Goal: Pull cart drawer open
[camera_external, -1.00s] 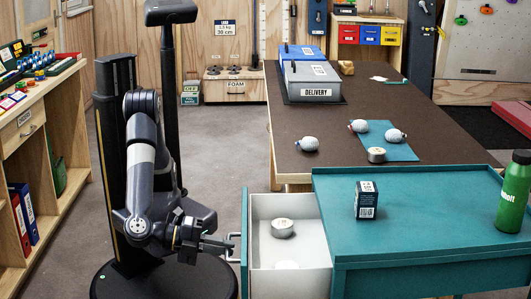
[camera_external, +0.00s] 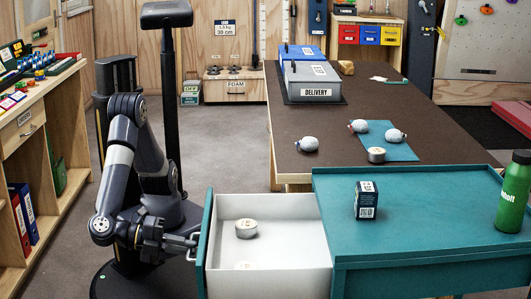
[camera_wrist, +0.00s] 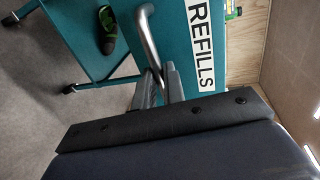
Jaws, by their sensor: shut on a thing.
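The teal cart (camera_external: 420,225) stands at the front right, and its white-lined drawer (camera_external: 300,252) sticks far out to the left. A round white tin (camera_external: 246,229) stands in the drawer. My gripper (camera_external: 192,243) is at the outer face of the drawer front, shut on the metal handle. The wrist view shows my gripper's fingers (camera_wrist: 163,88) around the curved handle (camera_wrist: 147,35), beside a "REFILLS" label (camera_wrist: 202,45) on the teal front.
A small dark box (camera_external: 366,200) and a green bottle (camera_external: 513,192) stand on the cart top. Behind is a brown table (camera_external: 390,105) with chalk balls and a grey delivery box (camera_external: 313,82). A wooden shelf (camera_external: 45,130) stands at the left.

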